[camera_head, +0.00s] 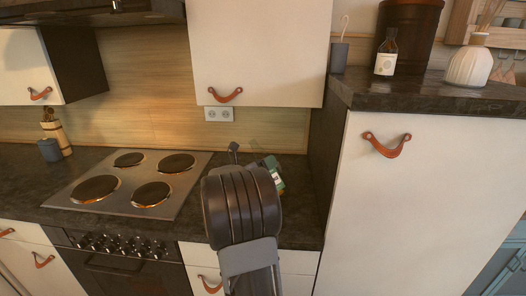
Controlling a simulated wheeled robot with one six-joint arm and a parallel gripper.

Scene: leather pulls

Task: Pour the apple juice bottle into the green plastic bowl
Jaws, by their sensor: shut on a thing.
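My arm's dark, rounded wrist rises in the middle of the head view and covers most of my gripper (252,160). The fingers are largely hidden behind it. A small green thing with a white label (277,179) shows just past the wrist's right side, and my gripper is shut on it. It looks like the apple juice bottle, but most of it is hidden, so its tilt is unclear. I cannot make out the green plastic bowl; my arm blocks part of the counter.
A stove top (131,184) with several burners lies to the left. A tall cabinet (415,210) stands close on the right, with an amber bottle (385,58) and a white vase (468,67) on top. A wall cabinet (258,55) hangs above. Some dark counter (302,205) is bare.

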